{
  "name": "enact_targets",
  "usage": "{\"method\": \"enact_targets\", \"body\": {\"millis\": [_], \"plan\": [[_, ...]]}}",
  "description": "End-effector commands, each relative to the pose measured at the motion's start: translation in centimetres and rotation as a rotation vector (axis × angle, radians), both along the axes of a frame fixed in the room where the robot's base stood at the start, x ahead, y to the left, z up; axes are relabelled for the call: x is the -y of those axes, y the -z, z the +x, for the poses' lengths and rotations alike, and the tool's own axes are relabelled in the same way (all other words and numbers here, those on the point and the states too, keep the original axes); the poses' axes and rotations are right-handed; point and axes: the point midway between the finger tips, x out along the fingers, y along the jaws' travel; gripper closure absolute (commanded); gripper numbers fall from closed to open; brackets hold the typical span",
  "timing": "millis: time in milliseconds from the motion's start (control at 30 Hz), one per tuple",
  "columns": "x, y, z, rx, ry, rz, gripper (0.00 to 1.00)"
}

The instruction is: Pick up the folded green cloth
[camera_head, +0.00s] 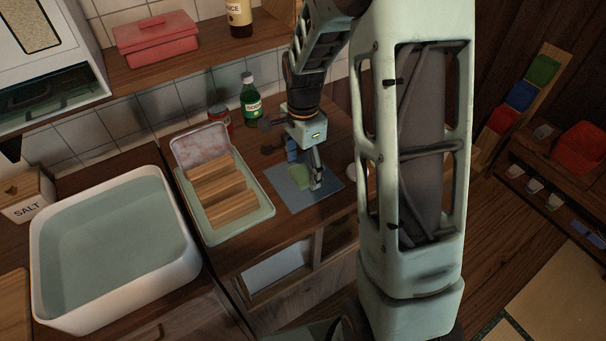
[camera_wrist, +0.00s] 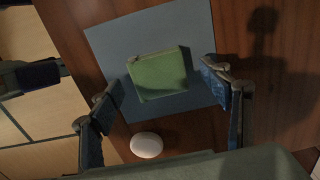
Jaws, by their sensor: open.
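The folded green cloth (camera_wrist: 160,74) lies on a blue-grey mat (camera_wrist: 112,50) on the wooden counter, seen in the wrist view. My gripper (camera_wrist: 156,97) is open there, with one finger to the left of the cloth and the other near its right side. In the head view the cloth (camera_head: 301,174) is partly hidden by my gripper (camera_head: 305,178), which points down over the mat (camera_head: 284,191). I cannot tell the exact height of the fingertips over the mat.
A white oval object (camera_wrist: 146,145) sits beside the mat. A tray with wooden slats (camera_head: 264,210) stands left of the mat. A green bottle (camera_head: 251,105) and a red can (camera_head: 219,117) stand behind. A large water-filled basin (camera_head: 190,262) is further left.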

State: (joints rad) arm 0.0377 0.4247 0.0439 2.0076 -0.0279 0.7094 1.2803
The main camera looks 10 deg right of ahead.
Motion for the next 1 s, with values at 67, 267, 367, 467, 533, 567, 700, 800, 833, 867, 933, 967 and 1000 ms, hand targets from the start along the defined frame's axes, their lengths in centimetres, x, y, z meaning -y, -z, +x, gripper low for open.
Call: {"method": "enact_targets", "body": {"millis": [67,267,367,467,533,567,700,800,833,867,933,967,1000], "plan": [[-0.01,0.42,-0.03,-0.001,0.000,0.000,0.29],[-0.03,0.45,0.01,0.001,0.000,0.000,0.29],[-0.03,0.44,0.01,0.001,0.000,0.000,0.39],[-0.03,0.43,0.01,0.001,0.000,0.000,0.50],[-0.03,0.42,0.01,0.001,0.000,0.000,0.58],[-0.03,0.42,0.01,0.001,0.000,0.000,0.61],[-0.03,0.42,0.02,0.001,0.000,0.000,0.70],[-0.03,0.42,0.02,0.001,0.000,0.000,0.70],[-0.03,0.41,0.02,0.001,0.000,0.000,0.70],[-0.03,0.39,0.02,0.001,0.000,0.000,0.70],[-0.03,0.27,0.02,0.001,0.000,0.000,0.70],[-0.03,0.17,0.03,0.001,0.000,0.000,0.70],[-0.03,-0.02,0.03,0.001,0.000,0.000,0.70]]}}
